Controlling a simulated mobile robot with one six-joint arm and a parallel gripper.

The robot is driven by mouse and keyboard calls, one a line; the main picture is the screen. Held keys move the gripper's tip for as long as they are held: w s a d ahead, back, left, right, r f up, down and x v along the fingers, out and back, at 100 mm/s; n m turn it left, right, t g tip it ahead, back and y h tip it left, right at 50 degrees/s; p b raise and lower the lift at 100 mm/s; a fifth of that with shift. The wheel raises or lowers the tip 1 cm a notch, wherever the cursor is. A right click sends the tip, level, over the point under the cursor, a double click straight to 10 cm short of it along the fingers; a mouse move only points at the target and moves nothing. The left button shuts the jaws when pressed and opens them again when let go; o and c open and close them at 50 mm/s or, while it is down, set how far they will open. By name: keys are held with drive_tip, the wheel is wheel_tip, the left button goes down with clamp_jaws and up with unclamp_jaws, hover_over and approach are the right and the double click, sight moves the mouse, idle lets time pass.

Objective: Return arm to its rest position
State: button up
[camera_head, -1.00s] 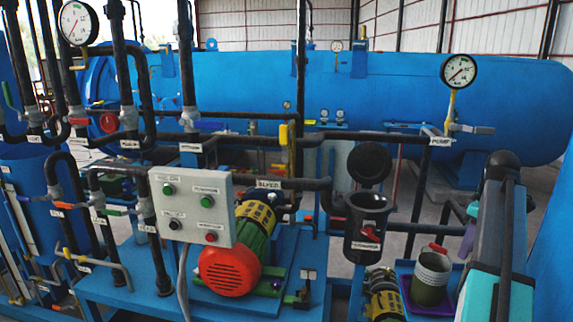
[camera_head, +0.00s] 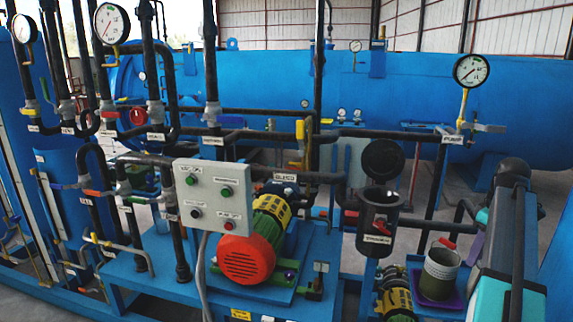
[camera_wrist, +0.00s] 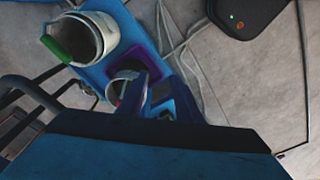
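My arm (camera_head: 507,245) shows at the right of the head view, dark with teal panels, beside the pump skid. My gripper (camera_wrist: 160,98) shows in the wrist view, pointing down. Its two dark blue-purple fingers stand apart with a gap between them, and I see nothing held. In the head view the gripper is mostly hidden behind the arm. A small bucket (camera_head: 441,262) stands on a purple tray (camera_head: 462,300), left of the arm. A small bucket on a purple tray (camera_wrist: 150,58) also lies close to the fingers in the wrist view.
A black pot (camera_head: 378,222) with its lid raised stands left of the arm. A gauge (camera_head: 471,70) on a yellow stem rises behind. A control box (camera_head: 212,195), motor (camera_head: 246,258) and pipes fill the left. Bare floor (camera_wrist: 225,70) shows in the wrist view.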

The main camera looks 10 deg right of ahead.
drive_tip(key=w+a+f+n+g+y, duration=0.1)
drive_tip(key=w+a+f, duration=0.1)
drive_tip(key=a+f, duration=0.6)
drive_tip(key=w+a+f+n+g+y, duration=0.1)
drive_tip(key=w+a+f+g, duration=0.15)
drive_tip(key=a+f, duration=0.45)
drive_tip(key=s+a+f+n+g, duration=0.1)
drive_tip(key=s+a+f, duration=0.1)
drive_tip(key=a+f, duration=0.65)
drive_tip(key=s+a+f+g, duration=0.15)
drive_tip(key=a+f, duration=0.35)
drive_tip(key=f, duration=0.7)
drive_tip(key=s+a+f+m+h, duration=0.1)
drive_tip(key=s+a+f+m, duration=0.1)
drive_tip(key=s+a+f, duration=0.3)
drive_tip(key=s+a+f+m, duration=0.3)
drive_tip(key=s+a+f, duration=0.2)
drive_tip(key=s+f, duration=0.7)
drive_tip(key=s+a+f+m+h+b, duration=0.1)
drive_tip(key=s+a+f+m, duration=0.2)
drive_tip(key=s+a+f, duration=0.2)
drive_tip(key=s+f, duration=0.3)
drive_tip(key=s, duration=0.2)
drive_tip(key=shift+s+a+f+g+h, duration=0.3)
drive_tip(key=shift+s+a+f, duration=0.05)
drive_tip(key=shift+a+f, duration=0.05)
